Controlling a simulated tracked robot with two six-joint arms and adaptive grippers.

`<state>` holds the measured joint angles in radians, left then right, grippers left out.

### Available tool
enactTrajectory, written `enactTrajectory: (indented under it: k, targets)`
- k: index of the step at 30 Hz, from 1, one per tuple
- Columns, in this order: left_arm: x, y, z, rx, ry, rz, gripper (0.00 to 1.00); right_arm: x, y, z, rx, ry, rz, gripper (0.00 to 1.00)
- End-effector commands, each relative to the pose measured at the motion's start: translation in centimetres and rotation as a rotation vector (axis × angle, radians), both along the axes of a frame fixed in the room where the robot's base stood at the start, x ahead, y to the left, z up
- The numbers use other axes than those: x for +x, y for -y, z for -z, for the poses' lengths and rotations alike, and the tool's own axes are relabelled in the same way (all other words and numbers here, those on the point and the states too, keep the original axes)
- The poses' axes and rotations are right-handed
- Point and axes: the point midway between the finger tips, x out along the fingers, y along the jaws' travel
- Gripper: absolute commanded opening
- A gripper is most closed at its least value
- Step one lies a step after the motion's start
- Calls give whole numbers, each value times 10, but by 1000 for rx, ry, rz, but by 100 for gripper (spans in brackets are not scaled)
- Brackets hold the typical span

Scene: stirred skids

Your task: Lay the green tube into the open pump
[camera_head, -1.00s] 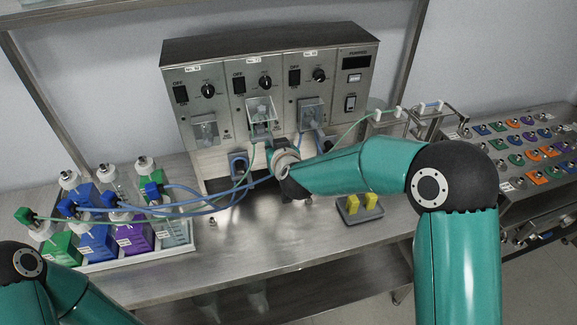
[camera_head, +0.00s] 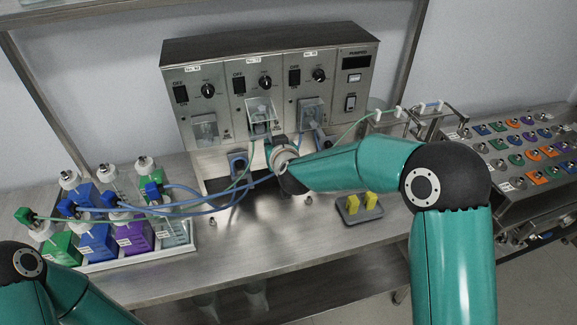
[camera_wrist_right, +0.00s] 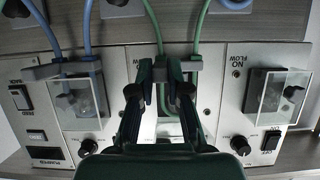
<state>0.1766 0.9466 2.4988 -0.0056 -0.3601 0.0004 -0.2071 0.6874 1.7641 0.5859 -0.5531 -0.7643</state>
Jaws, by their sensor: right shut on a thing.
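The green tube (camera_head: 349,130) runs from clips at the right, in front of the middle pump, and on to the bottles at the left. My right gripper (camera_wrist_right: 160,85) is shut on it, and green runs of tube rise beside both fingers in the wrist view. The middle pump (camera_head: 260,128) has its clear cover (camera_head: 260,108) raised. My right gripper is at the front of this pump, but my wrist hides most of it in the head view. I cannot tell whether the tube is inside the pump. My left gripper is out of view; only its arm shows.
The left pump (camera_head: 205,129) shows no tube. Blue tubes (camera_wrist_right: 90,28) lead to the right pump (camera_head: 311,112). Bottles stand in a white tray (camera_head: 105,262) at the left. A small grey holder (camera_head: 352,219) with yellow pieces sits on the bench. The front bench top is mostly clear.

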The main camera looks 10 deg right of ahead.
Motion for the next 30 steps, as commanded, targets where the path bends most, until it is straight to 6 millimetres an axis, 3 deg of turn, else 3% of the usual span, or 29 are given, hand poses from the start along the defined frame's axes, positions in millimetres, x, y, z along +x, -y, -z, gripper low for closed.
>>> enactTrajectory:
  k: [30]
  targets:
    - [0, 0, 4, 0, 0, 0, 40, 0, 0, 6, 0, 1, 0, 0]
